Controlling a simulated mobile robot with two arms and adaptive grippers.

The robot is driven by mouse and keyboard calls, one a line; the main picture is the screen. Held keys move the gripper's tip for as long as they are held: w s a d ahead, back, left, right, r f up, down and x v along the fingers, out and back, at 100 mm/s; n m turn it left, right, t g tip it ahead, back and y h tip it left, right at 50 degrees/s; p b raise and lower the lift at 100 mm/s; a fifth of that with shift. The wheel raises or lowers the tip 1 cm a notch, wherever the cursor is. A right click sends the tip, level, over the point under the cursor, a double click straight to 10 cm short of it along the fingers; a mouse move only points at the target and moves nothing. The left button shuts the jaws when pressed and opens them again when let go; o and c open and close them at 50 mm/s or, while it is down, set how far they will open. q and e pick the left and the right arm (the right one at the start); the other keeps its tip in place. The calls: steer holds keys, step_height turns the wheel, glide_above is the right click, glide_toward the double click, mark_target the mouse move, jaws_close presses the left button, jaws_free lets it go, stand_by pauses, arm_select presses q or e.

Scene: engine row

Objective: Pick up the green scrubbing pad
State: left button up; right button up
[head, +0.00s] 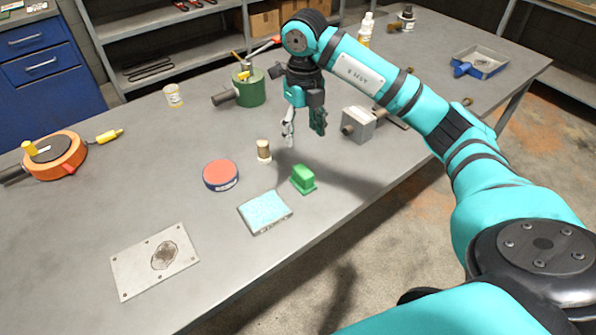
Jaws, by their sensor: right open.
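The green scrubbing pad (303,181) lies on the grey table, near its front edge, with a raised green block on a flat base. My right gripper (304,131) hangs above the table, behind the pad in the picture, with its fingers pointing down. Its fingers are apart and nothing is between them. It is not touching the pad. My left gripper is not in view.
A light blue sponge-like block (265,212) lies just left of the pad, with a red-topped round tin (220,175) and a small cork-coloured cylinder (263,150) behind. A grey metal block (358,125) stands to the right. The table's front right is clear.

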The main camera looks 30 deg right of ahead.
steer(key=p, duration=0.2)
glide_above(303, 170)
steer(key=s, duration=0.1)
steer(key=f, duration=0.5)
steer(key=shift+a+f, duration=0.2)
steer(key=shift+f, duration=0.15)
step_height(303, 170, down, 3)
steer(key=shift+w, duration=0.15)
steer(key=shift+f+p, duration=0.35)
steer(key=shift+f, duration=0.5)
steer(key=f, duration=0.1)
steer(key=f+p, duration=0.1)
steer(key=f, duration=0.1)
steer(key=f+p, duration=0.1)
steer(key=shift+w+d+f, duration=0.2)
steer(key=shift+w+f, duration=0.1)
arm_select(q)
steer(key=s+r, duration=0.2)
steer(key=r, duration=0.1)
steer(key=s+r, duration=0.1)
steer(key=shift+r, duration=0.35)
arm_select(e)
steer(key=shift+f, duration=0.2)
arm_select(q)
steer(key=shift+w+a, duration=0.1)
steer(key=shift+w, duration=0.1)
arm_select(e)
jaws_close()
